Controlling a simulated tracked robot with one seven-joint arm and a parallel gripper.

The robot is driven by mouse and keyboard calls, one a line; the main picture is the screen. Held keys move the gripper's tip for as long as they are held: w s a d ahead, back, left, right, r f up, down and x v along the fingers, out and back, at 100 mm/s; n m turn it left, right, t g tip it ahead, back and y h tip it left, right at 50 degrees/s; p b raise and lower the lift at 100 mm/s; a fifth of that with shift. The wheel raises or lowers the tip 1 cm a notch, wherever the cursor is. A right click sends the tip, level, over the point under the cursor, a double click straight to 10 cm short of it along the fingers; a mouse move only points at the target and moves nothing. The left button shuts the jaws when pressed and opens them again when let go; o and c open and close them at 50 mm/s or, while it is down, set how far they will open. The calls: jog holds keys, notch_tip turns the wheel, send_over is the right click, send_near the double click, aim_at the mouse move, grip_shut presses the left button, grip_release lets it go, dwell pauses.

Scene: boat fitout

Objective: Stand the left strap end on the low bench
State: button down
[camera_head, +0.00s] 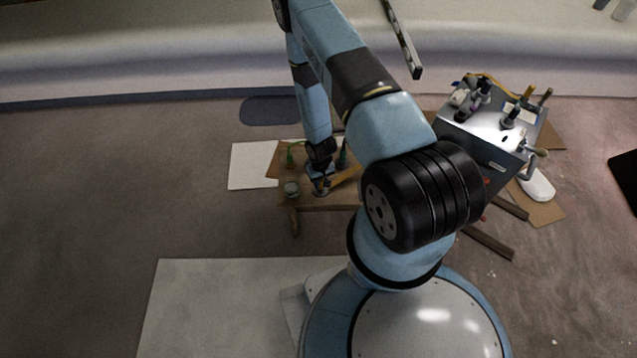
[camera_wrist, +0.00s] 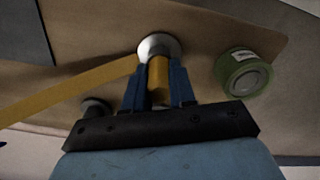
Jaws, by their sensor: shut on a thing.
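My gripper (camera_head: 320,184) reaches down at the low wooden bench (camera_head: 312,202). In the wrist view the two blue fingers of my gripper (camera_wrist: 161,82) are shut on a yellow strap end (camera_wrist: 159,70) with a pale round metal piece (camera_wrist: 152,45) at its tip. A yellow strap (camera_wrist: 75,90) runs from there to the left, over the brown bench top (camera_wrist: 210,35). In the head view the strap (camera_head: 347,177) runs to the right of my gripper. Whether the strap end touches the bench is unclear.
A green roll (camera_wrist: 245,74) lies close right of the fingers; a small dark round piece (camera_wrist: 93,108) is at left. Green-topped items (camera_head: 290,158) stand at the bench's back. A grey box with tools (camera_head: 482,133) stands to the right.

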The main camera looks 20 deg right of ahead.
jog(key=c, duration=0.8)
grip_release()
